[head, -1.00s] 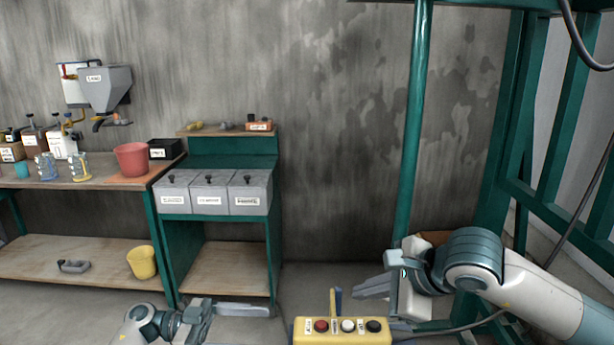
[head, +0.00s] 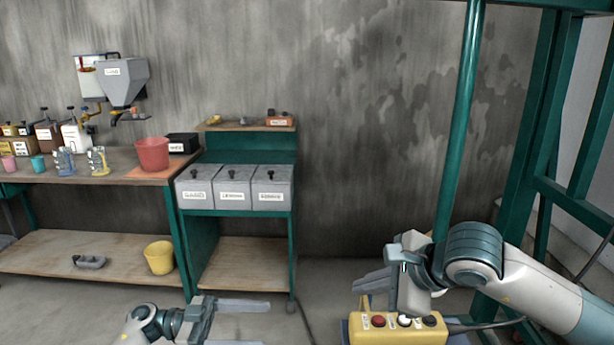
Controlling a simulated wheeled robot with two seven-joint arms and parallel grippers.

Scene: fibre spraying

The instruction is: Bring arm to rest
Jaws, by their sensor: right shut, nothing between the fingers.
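My right arm comes in from the right in the head view. Its gripper (head: 362,284) points left, is shut and empty, and overlaps the yellow control box (head: 385,336) in the picture. I cannot tell whether it touches the box. My left gripper (head: 268,321) is low at the bottom edge, with its fingers pointing right. Its two fingers are apart with nothing visible between them. Part of the left arm is cut off by the frame.
A green pole (head: 457,130) and green frame stand close to my right arm. A green bench with grey lidded bins (head: 233,188) and a long workbench with a red bucket (head: 152,154) stand at left. A yellow bucket (head: 159,257) sits on the lower shelf. Floor at centre is clear.

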